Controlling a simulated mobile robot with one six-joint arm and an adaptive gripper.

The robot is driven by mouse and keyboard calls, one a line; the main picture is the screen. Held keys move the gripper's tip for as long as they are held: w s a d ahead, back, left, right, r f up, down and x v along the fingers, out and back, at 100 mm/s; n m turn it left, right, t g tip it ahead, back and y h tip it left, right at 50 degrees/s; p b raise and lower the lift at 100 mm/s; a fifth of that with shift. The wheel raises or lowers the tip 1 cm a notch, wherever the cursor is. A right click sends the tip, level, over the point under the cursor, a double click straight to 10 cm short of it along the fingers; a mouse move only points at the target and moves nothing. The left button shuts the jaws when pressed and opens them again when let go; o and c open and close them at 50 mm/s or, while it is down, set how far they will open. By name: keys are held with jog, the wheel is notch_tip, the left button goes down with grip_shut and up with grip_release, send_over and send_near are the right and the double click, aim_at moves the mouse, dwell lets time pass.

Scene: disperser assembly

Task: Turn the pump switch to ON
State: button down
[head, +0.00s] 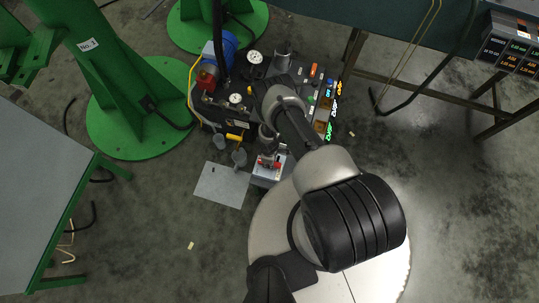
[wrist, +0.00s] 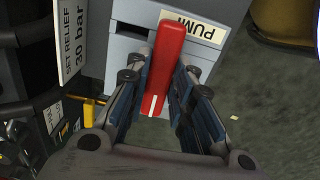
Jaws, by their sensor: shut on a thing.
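The pump switch is a red lever (wrist: 170,42) on a grey box (wrist: 125,45) in the wrist view. A pale label (wrist: 194,29), upside down and partly covered by the lever, reads PUMP. My gripper (wrist: 161,75) has one blue-padded finger on each side of the lever and is shut on it. The lever's white-marked end points toward my palm. No ON or OFF marking is readable. In the head view, the grey switch box (head: 266,175) with red on top stands at the front of the machine, and my arm hides part of it.
Left of the switch in the wrist view is a plate reading SET RELIEF 30 bar (wrist: 73,38). The machine (head: 215,108) with gauges and a blue motor stands behind the box. A grey sheet (head: 222,186) lies left of it. Green stands (head: 140,125) are further left.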

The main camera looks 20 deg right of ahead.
jog(key=shift+m, duration=0.3)
dwell(0.4)
jog(key=c, duration=1.4)
grip_release()
notch_tip(320, 180, up, 12)
